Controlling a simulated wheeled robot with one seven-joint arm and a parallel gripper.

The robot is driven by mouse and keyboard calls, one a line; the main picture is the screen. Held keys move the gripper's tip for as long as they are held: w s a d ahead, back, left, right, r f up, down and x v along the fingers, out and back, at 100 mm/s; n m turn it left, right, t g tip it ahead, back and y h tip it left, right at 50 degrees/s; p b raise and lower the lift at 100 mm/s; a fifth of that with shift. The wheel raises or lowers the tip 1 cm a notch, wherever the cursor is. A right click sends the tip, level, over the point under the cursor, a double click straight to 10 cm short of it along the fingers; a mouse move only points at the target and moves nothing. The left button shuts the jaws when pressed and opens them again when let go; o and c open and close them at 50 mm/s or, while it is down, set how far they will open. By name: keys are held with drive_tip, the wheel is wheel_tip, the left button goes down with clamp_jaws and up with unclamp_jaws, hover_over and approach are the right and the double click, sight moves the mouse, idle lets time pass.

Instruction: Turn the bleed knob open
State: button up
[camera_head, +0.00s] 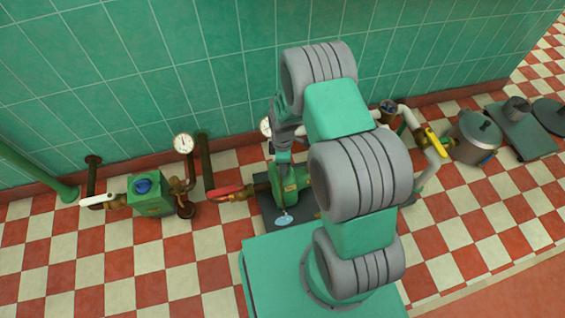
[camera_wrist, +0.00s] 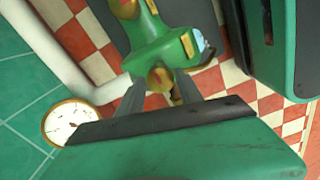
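The green pump (camera_head: 290,187) stands on a dark base plate (camera_head: 275,212) in the head view, partly hidden by my arm. My gripper (camera_head: 284,157) is just above the back of the pump. In the wrist view the pump's green body (camera_wrist: 158,50) fills the upper middle. A small brass knob-like part (camera_wrist: 160,77) on it lies between the two grey fingertips of my gripper (camera_wrist: 160,84). The fingers look apart, with no clear contact on the brass part. I cannot tell for sure that this part is the bleed knob.
A red-handled valve (camera_head: 227,191) is left of the pump. A green box with a blue knob (camera_head: 143,187) and a gauge (camera_head: 183,143) are further left. A yellow-handled valve (camera_head: 436,142) and a metal pot (camera_head: 474,137) are right. A white pipe (camera_wrist: 55,50) passes near my gripper.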

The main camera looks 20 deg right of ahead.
drive_tip(key=o, duration=0.3)
wheel_tip(320, 180, up, 8)
drive_tip(key=p, duration=0.2)
drive_tip(key=shift+f+p, duration=0.1)
drive_tip(key=shift+p, duration=0.3)
